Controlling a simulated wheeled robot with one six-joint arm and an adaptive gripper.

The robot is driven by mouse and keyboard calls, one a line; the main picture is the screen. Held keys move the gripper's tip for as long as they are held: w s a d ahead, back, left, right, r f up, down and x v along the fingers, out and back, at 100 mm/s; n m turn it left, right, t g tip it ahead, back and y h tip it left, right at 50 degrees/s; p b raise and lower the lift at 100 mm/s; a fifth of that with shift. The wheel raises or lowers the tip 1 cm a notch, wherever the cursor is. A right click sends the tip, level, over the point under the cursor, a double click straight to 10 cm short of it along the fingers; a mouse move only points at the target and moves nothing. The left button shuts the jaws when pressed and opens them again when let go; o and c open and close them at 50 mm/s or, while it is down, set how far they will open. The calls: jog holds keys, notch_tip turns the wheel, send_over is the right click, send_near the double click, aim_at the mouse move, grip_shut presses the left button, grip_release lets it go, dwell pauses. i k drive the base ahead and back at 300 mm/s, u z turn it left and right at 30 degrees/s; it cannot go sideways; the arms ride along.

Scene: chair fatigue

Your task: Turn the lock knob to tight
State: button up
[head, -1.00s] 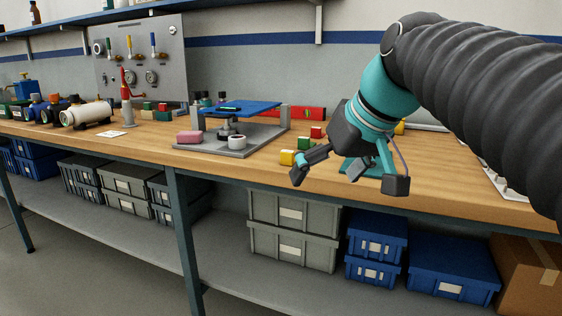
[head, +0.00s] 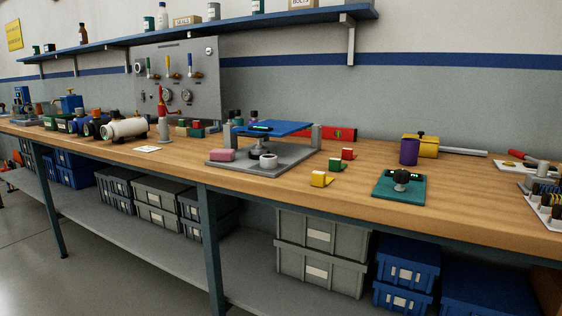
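A black knob (head: 402,176) stands on a small teal plate (head: 386,192) at the front right of the bench in the head view. A grey test fixture (head: 222,168) with a blue seat plate (head: 272,128) stands at the middle of the bench. A dark round part (head: 258,155) shows under the blue plate, partly hidden by a pale ring (head: 268,160). I cannot tell which of these is the lock knob, nor read any tight or loose marking. My gripper is not in view.
The wooden bench top (head: 350,215) is clear around the teal plate. Yellow (head: 320,179), red (head: 348,154) and green (head: 335,165) blocks lie between the plate and the fixture. A rack (head: 545,210) is at the right edge.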

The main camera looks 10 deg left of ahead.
aim_at(229, 115)
jog(key=z, duration=0.25)
jog(key=k, duration=0.35)
jog(key=u, duration=0.95)
jog(key=i, duration=1.05)
jog(key=z, duration=2.05)
jog(key=k, duration=0.9)
jog(key=u, duration=1.65)
jog(key=i, duration=0.5)
jog(key=z, duration=0.05)
